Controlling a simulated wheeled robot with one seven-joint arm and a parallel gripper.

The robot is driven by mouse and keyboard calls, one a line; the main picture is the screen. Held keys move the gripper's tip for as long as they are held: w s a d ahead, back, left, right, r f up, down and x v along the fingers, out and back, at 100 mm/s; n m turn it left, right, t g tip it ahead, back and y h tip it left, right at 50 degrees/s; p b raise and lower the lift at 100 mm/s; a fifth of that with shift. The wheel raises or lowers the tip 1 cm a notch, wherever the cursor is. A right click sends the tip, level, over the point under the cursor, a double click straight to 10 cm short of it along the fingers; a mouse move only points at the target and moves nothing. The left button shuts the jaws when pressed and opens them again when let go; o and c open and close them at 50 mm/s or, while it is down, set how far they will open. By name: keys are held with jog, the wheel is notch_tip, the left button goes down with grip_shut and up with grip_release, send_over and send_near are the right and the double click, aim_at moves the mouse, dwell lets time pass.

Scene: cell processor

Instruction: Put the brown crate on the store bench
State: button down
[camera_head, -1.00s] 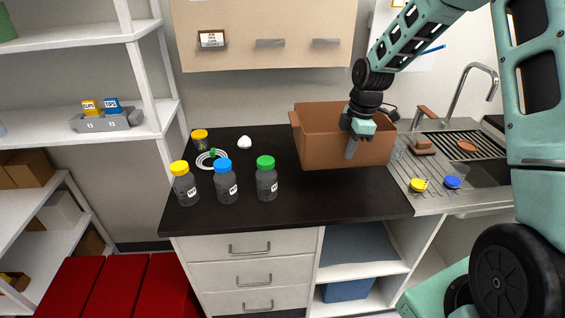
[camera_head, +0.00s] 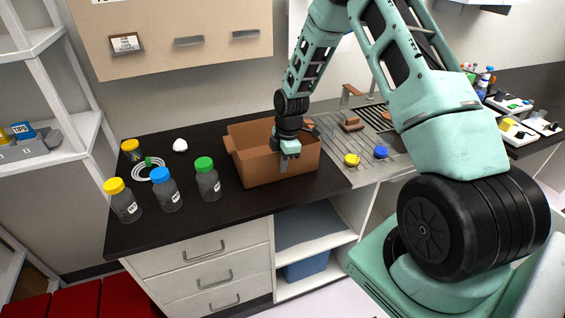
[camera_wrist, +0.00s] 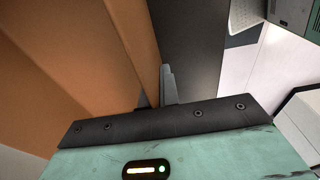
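The brown crate (camera_head: 270,167) is an open-topped box at the right part of the dark bench (camera_head: 235,208), close to the sink. It looks upright and near the bench's front edge; whether it rests on the top or hangs just above it I cannot tell. My gripper (camera_head: 284,164) points down at the crate's near wall. In the wrist view the crate wall (camera_wrist: 95,50) runs between my fingers, with one grey finger (camera_wrist: 168,85) against its outer side. The other finger is mostly hidden by the wall.
Bottles with yellow (camera_head: 122,203), blue (camera_head: 167,190) and green (camera_head: 207,180) caps stand left of the crate. A white shelf (camera_head: 50,140) is at the left. A sink (camera_head: 370,120) adjoins on the right. Another bench with small items (camera_head: 515,105) lies far right.

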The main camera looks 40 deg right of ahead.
jog(key=shift+f, duration=0.2)
jog(key=c, duration=1.7)
grip_release()
jog(key=shift+r, duration=0.1)
